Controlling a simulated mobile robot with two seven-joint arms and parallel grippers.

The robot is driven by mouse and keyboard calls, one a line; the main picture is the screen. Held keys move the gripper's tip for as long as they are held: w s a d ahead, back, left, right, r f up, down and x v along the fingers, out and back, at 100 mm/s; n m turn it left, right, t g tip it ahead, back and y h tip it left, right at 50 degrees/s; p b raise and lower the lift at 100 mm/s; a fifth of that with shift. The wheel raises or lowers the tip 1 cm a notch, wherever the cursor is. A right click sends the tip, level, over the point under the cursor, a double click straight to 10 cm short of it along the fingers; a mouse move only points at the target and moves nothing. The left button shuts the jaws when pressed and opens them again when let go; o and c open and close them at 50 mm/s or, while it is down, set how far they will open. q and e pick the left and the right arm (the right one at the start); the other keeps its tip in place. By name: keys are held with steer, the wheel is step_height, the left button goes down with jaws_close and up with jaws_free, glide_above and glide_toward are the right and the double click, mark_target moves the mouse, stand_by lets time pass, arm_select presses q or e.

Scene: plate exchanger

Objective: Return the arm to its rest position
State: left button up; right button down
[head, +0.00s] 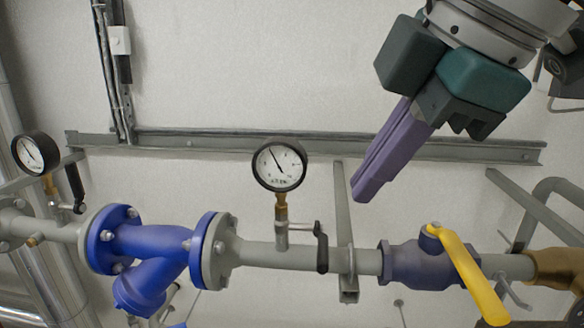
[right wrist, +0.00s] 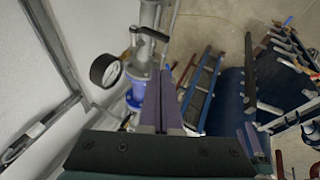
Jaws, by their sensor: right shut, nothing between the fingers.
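My right gripper (head: 358,192) comes in from the upper right of the head view, with two long purple fingers lying together and pointing down and to the left. It is shut and empty, and it appears above the pipe in the picture, apart from the valve. In the right wrist view the purple fingers (right wrist: 163,84) are also pressed together with nothing between them. The yellow valve handle (head: 467,275) slants down to the right from the purple-blue valve body (head: 413,266).
A pressure gauge (head: 279,165) stands on the pipe (head: 262,254) left of the gripper. A blue strainer (head: 150,250) and a second gauge (head: 36,152) are further left. A grey rail (head: 230,143) runs along the wall behind. In the right wrist view, a large blue body (right wrist: 228,100) stands below.

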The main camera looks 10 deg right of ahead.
steer(key=s+a+f+m+y+p, duration=0.1)
steer(key=s+a+f+m+p, duration=0.1)
steer(key=s+a+f+m, duration=0.15)
steer(key=s+d+f+m+h+p, duration=0.1)
steer(key=s+d+f+m, duration=0.1)
steer(key=s, duration=0.3)
steer(key=s+d+f+m+g+h+p, duration=0.1)
steer(key=s+d+f+m+p, duration=0.1)
steer(key=s+d+f+m, duration=0.1)
steer(key=s+d+f+m+h+p, duration=0.1)
steer(key=s+d+f+m, duration=0.1)
steer(key=s+d+m, duration=0.3)
steer(key=s+m, duration=0.1)
steer(key=s, duration=0.2)
steer(key=shift+f+g, duration=0.3)
steer(key=shift+f, duration=0.1)
steer(key=shift+s, duration=0.1)
